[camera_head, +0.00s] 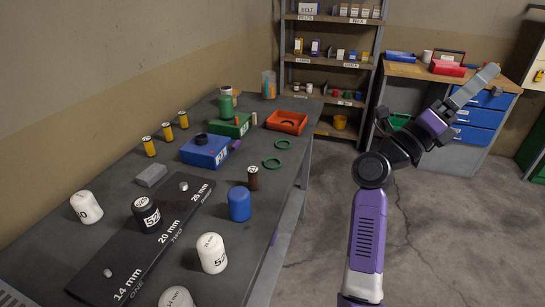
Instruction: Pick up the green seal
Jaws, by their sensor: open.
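Two thin green rings lie flat on the dark table. The nearer green seal (272,162) is beside the brown bottle, and the farther green seal (284,144) is a little behind it, in front of the orange tray. My gripper (408,122) is at the dark end part of my arm, raised over the floor to the right of the table. It is open and apart from both rings. I see nothing held in it, though its fingers are partly hard to make out against the arm.
Near the rings stand a brown bottle (253,178), blue drum (239,203), orange tray (287,123), blue box (205,150) and green box (230,125). A black board (160,235) with weights lies in front. Shelves (330,75) and a workbench (410,70) stand behind.

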